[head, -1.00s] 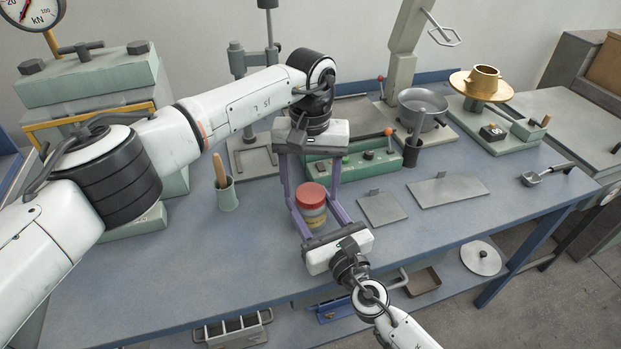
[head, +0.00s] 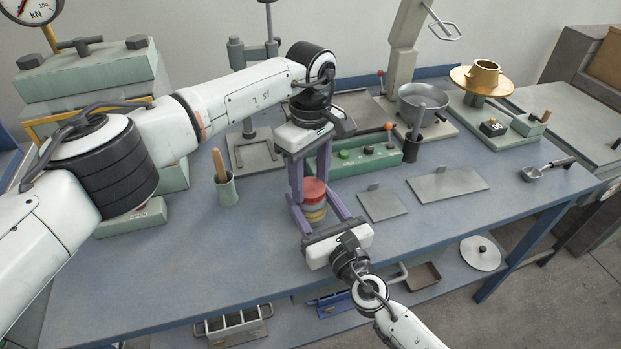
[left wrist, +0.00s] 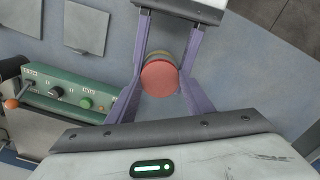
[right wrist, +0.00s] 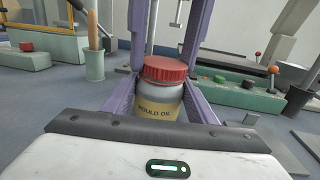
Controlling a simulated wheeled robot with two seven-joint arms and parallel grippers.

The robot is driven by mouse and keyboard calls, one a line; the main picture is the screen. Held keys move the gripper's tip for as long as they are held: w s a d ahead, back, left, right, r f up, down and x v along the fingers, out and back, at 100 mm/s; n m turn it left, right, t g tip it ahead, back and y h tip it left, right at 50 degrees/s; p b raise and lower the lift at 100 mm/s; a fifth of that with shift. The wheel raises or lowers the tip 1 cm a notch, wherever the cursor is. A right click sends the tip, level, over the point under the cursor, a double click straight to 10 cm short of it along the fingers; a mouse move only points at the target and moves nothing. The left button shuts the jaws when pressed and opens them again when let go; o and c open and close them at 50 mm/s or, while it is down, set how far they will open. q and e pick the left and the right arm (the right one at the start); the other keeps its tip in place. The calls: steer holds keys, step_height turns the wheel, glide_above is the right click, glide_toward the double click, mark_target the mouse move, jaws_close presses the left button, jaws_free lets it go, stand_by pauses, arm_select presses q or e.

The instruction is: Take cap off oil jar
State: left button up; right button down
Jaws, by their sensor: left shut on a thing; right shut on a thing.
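The oil jar (right wrist: 157,105) stands upright on the blue bench, with a tan label reading "MOULD OIL" in the right wrist view. Its red cap (right wrist: 166,68) sits on top of the jar; it also shows in the head view (head: 314,190) and the left wrist view (left wrist: 159,79). My left gripper (head: 312,187) comes from the far side and is shut on the red cap. My right gripper (head: 316,212) comes from the near side, lower down, and is shut on the jar body. The jar's lower part is partly hidden by purple fingers.
A green cup with a wooden handle (head: 226,188) stands left of the jar. A green control box (head: 364,156) is behind right. Flat grey plates (head: 379,203) lie to the right. The bench's front left is clear.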

arm_select(q)
steer(key=n, duration=0.6)
steer(key=shift+n, duration=0.4)
steer(key=n, duration=0.6)
steer(key=shift+n, duration=0.3)
steer(key=n, duration=0.6)
steer(key=shift+s+n, duration=0.1)
steer(key=shift+n, duration=0.2)
steer(key=n, duration=0.6)
steer(key=shift+r+n, duration=0.1)
steer(key=shift+n, duration=0.2)
steer(key=n, duration=0.8)
steer(key=shift+n, duration=0.4)
steer(key=n, duration=0.8)
